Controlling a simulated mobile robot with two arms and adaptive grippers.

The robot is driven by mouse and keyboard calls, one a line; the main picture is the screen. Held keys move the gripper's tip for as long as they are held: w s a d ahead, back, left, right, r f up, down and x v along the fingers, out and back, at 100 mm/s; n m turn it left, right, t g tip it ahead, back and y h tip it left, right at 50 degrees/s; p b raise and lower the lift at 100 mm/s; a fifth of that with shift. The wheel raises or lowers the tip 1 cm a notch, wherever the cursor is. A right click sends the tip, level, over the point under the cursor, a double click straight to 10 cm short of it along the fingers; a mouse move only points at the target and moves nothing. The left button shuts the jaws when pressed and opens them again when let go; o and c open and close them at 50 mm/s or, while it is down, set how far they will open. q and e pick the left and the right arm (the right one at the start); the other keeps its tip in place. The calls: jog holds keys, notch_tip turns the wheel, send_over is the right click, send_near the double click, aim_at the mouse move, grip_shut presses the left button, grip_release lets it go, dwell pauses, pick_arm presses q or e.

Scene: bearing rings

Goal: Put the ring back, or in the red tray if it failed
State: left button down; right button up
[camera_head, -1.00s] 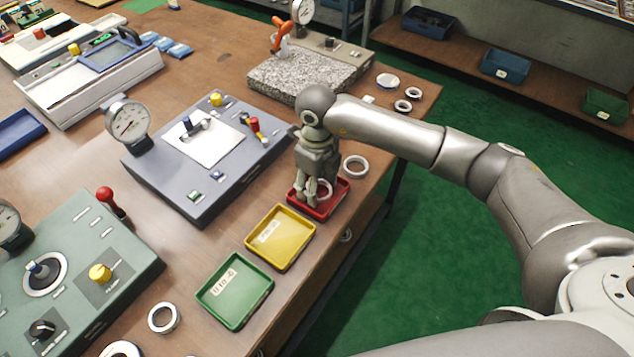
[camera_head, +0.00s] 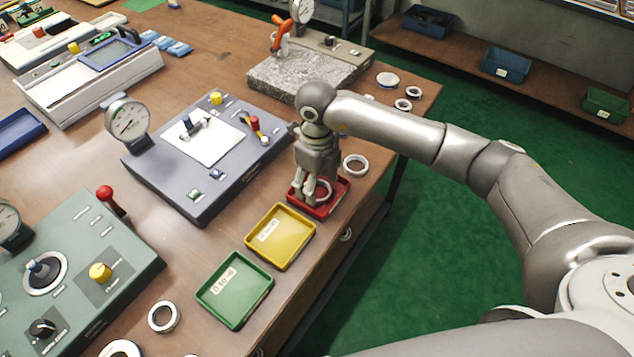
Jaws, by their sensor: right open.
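A bearing ring (camera_head: 324,186) lies in the red tray (camera_head: 334,206), partly hidden by my right gripper. My right gripper (camera_head: 314,198) points down over the tray, its fingers low and open beside the ring. Another ring (camera_head: 355,165) lies on the table just beyond the red tray, to the right. My left gripper is not in view.
A yellow tray (camera_head: 281,262) and a green tray (camera_head: 235,315) stand empty in line with the red one. A grey-blue gauge device (camera_head: 160,160) stands to the left. Several rings lie elsewhere on the table, including one at the front (camera_head: 163,317).

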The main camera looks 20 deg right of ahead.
aim_at(317, 189)
notch_tip(317, 189, up, 11)
jog(key=b, duration=0.1)
jog(key=shift+f, duration=0.1)
dwell(0.6)
